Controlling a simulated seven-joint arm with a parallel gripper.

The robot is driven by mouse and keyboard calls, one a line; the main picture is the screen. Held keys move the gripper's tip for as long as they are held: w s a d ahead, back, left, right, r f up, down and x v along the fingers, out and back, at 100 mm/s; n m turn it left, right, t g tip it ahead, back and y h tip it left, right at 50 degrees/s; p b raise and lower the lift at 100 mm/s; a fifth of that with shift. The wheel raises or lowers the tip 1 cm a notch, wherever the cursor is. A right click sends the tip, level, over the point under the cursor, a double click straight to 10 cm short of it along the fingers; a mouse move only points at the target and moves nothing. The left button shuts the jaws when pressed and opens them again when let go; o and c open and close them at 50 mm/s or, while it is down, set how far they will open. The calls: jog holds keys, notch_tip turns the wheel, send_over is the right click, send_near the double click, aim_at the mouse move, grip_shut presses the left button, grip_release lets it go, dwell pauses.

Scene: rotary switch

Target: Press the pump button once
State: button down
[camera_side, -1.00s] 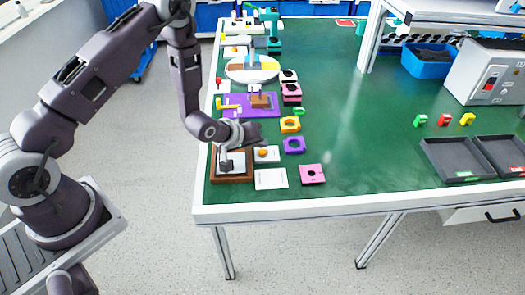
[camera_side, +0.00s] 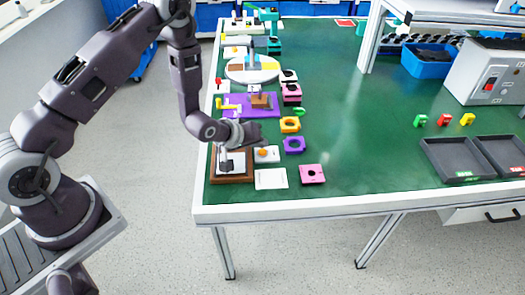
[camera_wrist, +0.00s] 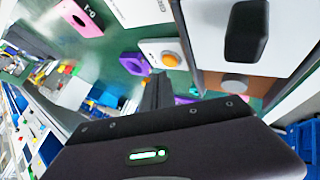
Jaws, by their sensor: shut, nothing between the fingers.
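The button is an orange dome (camera_side: 262,153) on a small white box at the near left of the green table. It also shows in the wrist view as an orange dome (camera_wrist: 170,60) on its white box (camera_wrist: 152,46), just beyond my fingers. My gripper (camera_side: 258,133) is above the table, slightly behind the button in the side view, and looks apart from it. In the wrist view my gripper's fingers (camera_wrist: 157,92) are together with nothing between them. Whether the button is pressed in cannot be told.
A brown-framed white panel (camera_side: 240,173) with a black handle (camera_wrist: 247,30) stands beside the button. Pink (camera_side: 312,174), purple (camera_side: 294,145) and yellow (camera_side: 290,125) blocks lie to the right. A purple board (camera_side: 238,112) lies behind. The table's middle is clear.

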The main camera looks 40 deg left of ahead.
aim_at(260, 153)
jog(key=shift+f, duration=0.1)
jog(key=shift+f, duration=0.3)
jog(key=shift+f, duration=0.45)
dwell(0.7)
jog(key=shift+r, duration=0.85)
jog(key=shift+r, duration=2.55)
